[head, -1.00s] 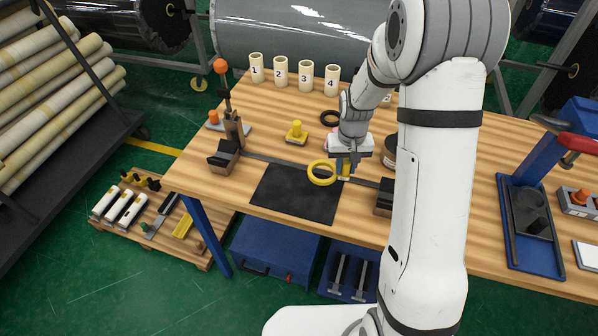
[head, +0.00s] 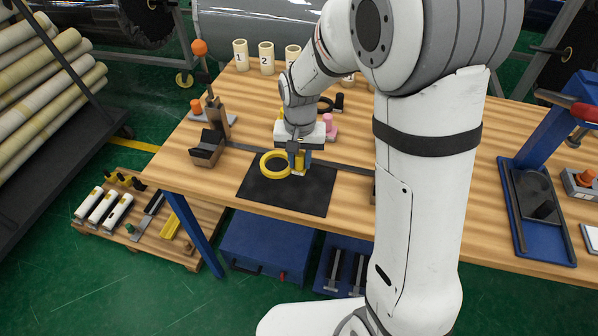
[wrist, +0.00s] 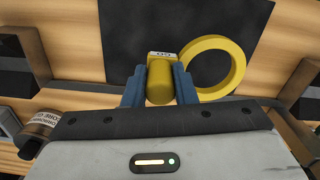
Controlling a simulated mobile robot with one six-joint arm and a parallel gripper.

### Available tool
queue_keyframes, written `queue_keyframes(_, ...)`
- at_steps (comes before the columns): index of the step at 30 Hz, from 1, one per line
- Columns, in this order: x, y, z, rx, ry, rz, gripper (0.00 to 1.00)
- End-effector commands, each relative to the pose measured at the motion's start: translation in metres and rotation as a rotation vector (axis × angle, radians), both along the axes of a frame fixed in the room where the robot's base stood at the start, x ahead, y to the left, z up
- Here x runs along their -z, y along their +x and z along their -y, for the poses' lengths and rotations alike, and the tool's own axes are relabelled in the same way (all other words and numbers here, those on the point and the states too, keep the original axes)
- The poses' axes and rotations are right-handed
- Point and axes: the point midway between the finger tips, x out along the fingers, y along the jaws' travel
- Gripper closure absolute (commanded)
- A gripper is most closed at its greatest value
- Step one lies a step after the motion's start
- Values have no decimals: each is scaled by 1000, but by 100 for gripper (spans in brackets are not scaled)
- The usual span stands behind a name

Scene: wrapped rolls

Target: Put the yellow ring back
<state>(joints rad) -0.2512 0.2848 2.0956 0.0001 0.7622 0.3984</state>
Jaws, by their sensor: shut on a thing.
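The yellow ring (head: 275,164) is at my gripper (head: 299,165), over the back part of the dark mat (head: 290,195). In the wrist view, the blue fingers of my gripper (wrist: 159,88) are shut on an upright yellow grip with a white label reading "GO". The ring (wrist: 213,69) sticks out to the right of this grip and looks joined to it. It appears held above the mat; the exact height is unclear. A little yellow, probably of the yellow post (head: 281,113), shows behind my arm; most of it is hidden.
Numbered cream tubes (head: 241,55) stand at the table's back. A brown block (head: 207,147) and an orange-knobbed lever (head: 200,48) stand left of the mat. A pink piece (head: 330,122) and a black ring (head: 325,104) lie behind my gripper. A blue press (head: 535,205) stands right.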

Motion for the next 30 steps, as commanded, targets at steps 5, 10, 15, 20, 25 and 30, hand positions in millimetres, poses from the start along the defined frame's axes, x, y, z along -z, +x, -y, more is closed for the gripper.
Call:
queue_keyframes(5, 17, 0, 0, 0, 0, -1, 98)
queue_keyframes(10, 41, 0, 1, 0, 0, -1, 98)
queue_keyframes(15, 47, 1, 1, 1, 1, 3, 98)
queue_keyframes(20, 47, 1, 1, 1, 1, 2, 98)
queue_keyframes(25, 51, 1, 1, 1, 1, 2, 72)
queue_keyframes(30, 50, 1, 1, 1, 1, 2, 58)
